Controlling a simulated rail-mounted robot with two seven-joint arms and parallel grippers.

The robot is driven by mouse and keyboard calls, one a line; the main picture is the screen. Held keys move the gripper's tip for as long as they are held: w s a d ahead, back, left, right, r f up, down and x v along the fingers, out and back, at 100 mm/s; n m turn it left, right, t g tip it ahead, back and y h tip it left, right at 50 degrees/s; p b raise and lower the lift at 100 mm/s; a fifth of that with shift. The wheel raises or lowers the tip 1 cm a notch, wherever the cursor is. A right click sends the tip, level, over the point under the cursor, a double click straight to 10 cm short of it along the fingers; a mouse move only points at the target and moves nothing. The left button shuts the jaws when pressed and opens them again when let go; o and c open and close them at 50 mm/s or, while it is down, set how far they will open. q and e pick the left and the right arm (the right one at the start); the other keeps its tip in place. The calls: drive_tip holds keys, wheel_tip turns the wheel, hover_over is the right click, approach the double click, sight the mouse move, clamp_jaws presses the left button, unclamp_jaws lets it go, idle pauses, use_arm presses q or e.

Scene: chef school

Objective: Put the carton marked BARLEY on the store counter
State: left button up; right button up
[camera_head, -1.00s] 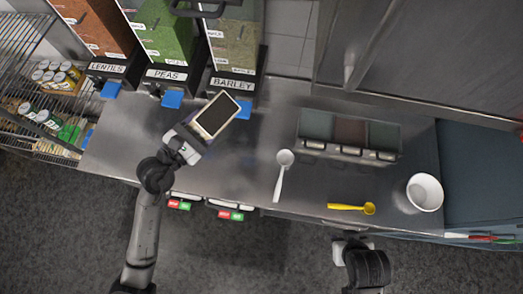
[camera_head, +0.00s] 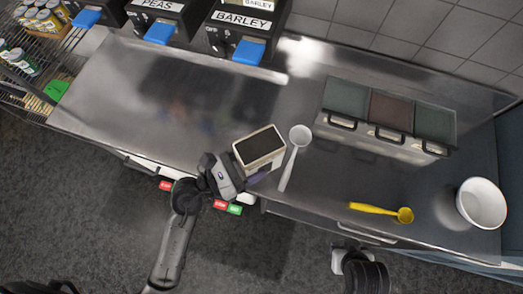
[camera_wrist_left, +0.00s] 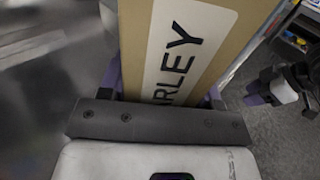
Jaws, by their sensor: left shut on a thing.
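The carton (camera_head: 260,150) is a tan box with a dark top inside a pale rim. In the left wrist view the carton (camera_wrist_left: 215,65) carries a white label, on which the letters "RLEY" read clearly. My left gripper (camera_head: 247,168) is shut on it and holds it upright or nearly so near the counter's front edge, left of the white spoon. I cannot tell whether its base touches the steel counter (camera_head: 110,95). My right gripper (camera_wrist_left: 265,90) shows at the right of the left wrist view, apart from the carton; its jaw opening is unclear.
A white spoon (camera_head: 299,137), yellow spoon (camera_head: 380,210), white bowl (camera_head: 482,203) and lidded bin unit (camera_head: 380,140) occupy the right side. Dispensers stand behind, including BARLEY (camera_head: 240,35), with blue levers. The counter's left half is clear. A wire shelf (camera_head: 20,90) stands left.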

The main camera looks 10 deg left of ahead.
use_arm(q)
drive_tip(key=shift+d+f, duration=0.1)
drive_tip(key=shift+f, duration=0.35)
drive_tip(key=w+a+f+b, duration=0.1)
drive_tip(key=w+a+f, duration=0.1)
drive_tip(key=w, duration=0.1)
drive_tip(key=w+a+f+b, duration=0.1)
drive_tip(key=w+a+f, duration=0.1)
drive_tip(key=w, duration=0.1)
drive_tip(key=w+a+f, duration=0.2)
drive_tip(key=w, duration=0.1)
drive_tip(key=shift+w+a+f+b, duration=0.1)
drive_tip(key=shift+a+f+b, duration=0.2)
drive_tip(key=shift+f+b, duration=0.55)
drive_tip(key=shift+f, duration=1.6)
drive_tip(key=shift+f, duration=0.15)
drive_tip(key=o, duration=1.2)
drive_tip(key=shift+o, duration=0.2)
